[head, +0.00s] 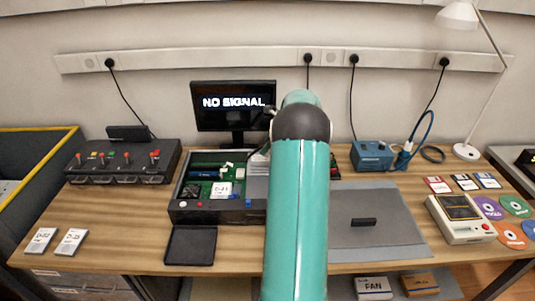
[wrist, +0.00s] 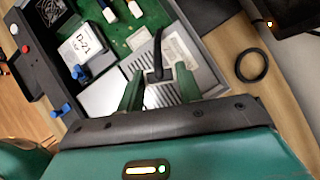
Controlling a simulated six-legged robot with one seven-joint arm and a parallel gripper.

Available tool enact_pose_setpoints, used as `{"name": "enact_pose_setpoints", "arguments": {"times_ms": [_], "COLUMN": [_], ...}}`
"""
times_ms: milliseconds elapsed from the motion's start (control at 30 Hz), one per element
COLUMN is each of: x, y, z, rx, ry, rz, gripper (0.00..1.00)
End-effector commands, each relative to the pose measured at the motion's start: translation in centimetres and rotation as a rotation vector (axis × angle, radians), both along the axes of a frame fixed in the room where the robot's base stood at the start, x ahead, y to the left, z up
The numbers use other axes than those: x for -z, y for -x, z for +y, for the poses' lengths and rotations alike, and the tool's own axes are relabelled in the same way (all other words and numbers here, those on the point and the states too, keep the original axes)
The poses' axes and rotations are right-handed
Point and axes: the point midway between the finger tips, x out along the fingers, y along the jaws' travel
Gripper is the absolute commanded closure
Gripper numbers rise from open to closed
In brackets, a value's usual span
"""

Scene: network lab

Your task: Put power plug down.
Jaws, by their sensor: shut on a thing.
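My gripper (wrist: 158,82) shows in the wrist view, with its two dark green fingers on either side of a small black plug with a short upright cable, the power plug (wrist: 156,72). The plug is over a grey metal box with vent slots and a label, the power supply (wrist: 186,52), inside the open computer case (wrist: 42,78). I cannot tell whether the plug touches the box. In the head view my arm hides the gripper and the plug; the open case (head: 188,210) shows left of the arm.
A monitor (head: 235,105) reading NO SIGNAL stands behind the case. A black ring (wrist: 252,65) lies on the table beside the case. A grey mat (head: 385,225) with a small black piece (head: 364,222) lies to the right. A blue box (head: 372,156) stands behind it.

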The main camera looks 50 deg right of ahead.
Motion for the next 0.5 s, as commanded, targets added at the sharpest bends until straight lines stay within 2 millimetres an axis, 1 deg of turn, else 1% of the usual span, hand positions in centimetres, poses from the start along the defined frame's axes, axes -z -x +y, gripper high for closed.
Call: {"name": "enact_pose_setpoints", "arguments": {"times_ms": [133, 333, 500], "x": [1.0, 3.7, 3.9], "y": [-0.5, -0.5, -0.5], "z": [-0.6, -0.6, -0.5], "rx": [0.0, 0.001, 0.0], "ry": [0.0, -0.002, 0.0], "rz": [0.0, 0.0, -0.001], "gripper": [0.97, 0.97, 0.97]}}
